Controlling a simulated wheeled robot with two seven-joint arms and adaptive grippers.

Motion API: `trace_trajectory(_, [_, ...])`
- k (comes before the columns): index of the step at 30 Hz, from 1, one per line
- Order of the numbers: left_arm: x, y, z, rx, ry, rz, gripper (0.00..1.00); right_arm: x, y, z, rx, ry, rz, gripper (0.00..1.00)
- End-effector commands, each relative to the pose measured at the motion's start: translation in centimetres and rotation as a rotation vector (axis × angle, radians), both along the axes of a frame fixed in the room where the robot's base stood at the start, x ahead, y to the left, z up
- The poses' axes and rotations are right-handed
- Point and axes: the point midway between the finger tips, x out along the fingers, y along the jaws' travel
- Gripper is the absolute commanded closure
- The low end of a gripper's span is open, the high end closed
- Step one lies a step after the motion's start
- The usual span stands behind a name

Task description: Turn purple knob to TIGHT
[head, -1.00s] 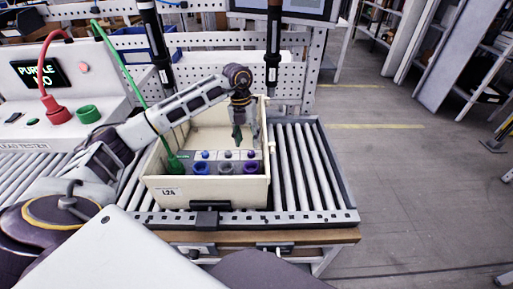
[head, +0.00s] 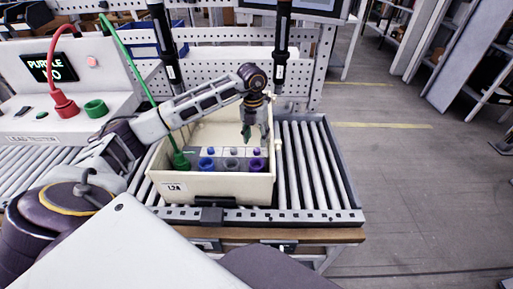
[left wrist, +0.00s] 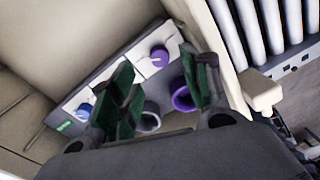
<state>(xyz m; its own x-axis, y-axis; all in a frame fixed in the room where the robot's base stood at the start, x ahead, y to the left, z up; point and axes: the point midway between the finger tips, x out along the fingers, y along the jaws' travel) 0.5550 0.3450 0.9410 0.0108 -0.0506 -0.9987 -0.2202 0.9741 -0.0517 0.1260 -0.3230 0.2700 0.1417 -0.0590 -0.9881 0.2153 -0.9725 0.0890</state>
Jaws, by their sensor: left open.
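The purple knob (head: 256,152) is on the grey panel inside the cream bin (head: 215,188), at the right end of the knob row. It also shows in the left wrist view (left wrist: 160,56), with a white line on it, above a purple ring socket (left wrist: 183,98). No TIGHT marking is readable. My left gripper (head: 254,134) is inside the bin, above and behind the panel. In the left wrist view its green-padded fingers (left wrist: 158,85) are spread and empty, with the purple knob between and beyond them, apart from it. My right gripper is not in view.
A blue knob (head: 211,150) and a grey knob (head: 233,151) sit left of the purple one. A green plug (head: 181,160) with a cable stands at the bin's left. The leak tester (head: 70,85) is at left. Rollers (head: 315,165) lie clear at right.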

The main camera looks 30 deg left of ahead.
Motion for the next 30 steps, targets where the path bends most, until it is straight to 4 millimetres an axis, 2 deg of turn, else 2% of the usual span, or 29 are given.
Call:
trace_trajectory(12, [0.0,-0.2,-4.6,0.0,0.001,0.0,0.53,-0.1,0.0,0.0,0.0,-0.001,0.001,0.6])
trace_trajectory(18, [0.1,-0.3,-5.5,0.0,-0.001,0.0,0.53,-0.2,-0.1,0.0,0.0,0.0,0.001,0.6])
trace_trajectory(26, [0.1,-0.3,-5.6,0.0,-0.001,0.0,0.53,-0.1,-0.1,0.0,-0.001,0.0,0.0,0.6])
trace_trajectory(27, [0.1,-0.3,-5.6,0.0,-0.001,0.0,0.54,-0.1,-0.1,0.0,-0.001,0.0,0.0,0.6])
trace_trajectory(30, [0.1,-0.3,-5.6,0.0,-0.001,0.0,0.67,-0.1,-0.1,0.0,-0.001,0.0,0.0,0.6])
